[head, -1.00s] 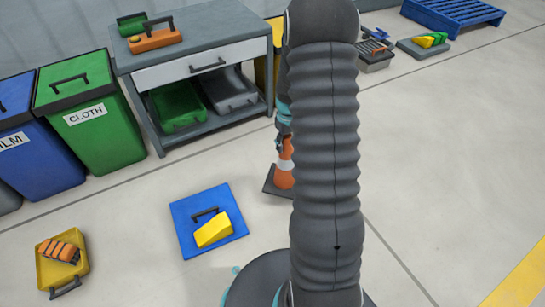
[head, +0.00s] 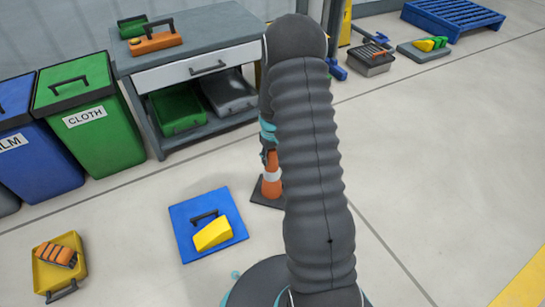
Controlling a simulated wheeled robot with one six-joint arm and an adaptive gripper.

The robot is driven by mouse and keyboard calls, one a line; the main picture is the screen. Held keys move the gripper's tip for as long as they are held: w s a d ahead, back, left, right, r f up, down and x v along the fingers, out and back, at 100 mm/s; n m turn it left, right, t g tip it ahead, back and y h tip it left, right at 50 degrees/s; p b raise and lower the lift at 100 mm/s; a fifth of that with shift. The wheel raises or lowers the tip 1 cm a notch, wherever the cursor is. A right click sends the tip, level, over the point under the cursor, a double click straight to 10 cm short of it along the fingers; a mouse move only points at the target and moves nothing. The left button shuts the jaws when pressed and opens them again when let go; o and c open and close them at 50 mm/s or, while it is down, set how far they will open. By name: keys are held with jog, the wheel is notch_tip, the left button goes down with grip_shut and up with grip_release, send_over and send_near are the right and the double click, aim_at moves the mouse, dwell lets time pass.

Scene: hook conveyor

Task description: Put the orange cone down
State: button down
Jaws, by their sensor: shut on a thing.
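The orange cone (head: 272,188) has a white band and a dark square base (head: 262,194). It is upright in the middle of the head view, just left of my arm. My gripper (head: 268,157) is above it, shut on its top. My arm hides the cone's right side and part of the gripper. I cannot tell whether the base touches the floor or hangs just over it.
A blue mat (head: 187,245) with a yellow wedge (head: 213,234) lies left of the cone. A yellow tray (head: 43,276) is further left. A grey workbench (head: 138,65) and a green bin (head: 100,143) stand behind.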

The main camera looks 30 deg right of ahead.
jog(key=shift+f, duration=0.1)
jog(key=c, duration=0.5)
grip_release()
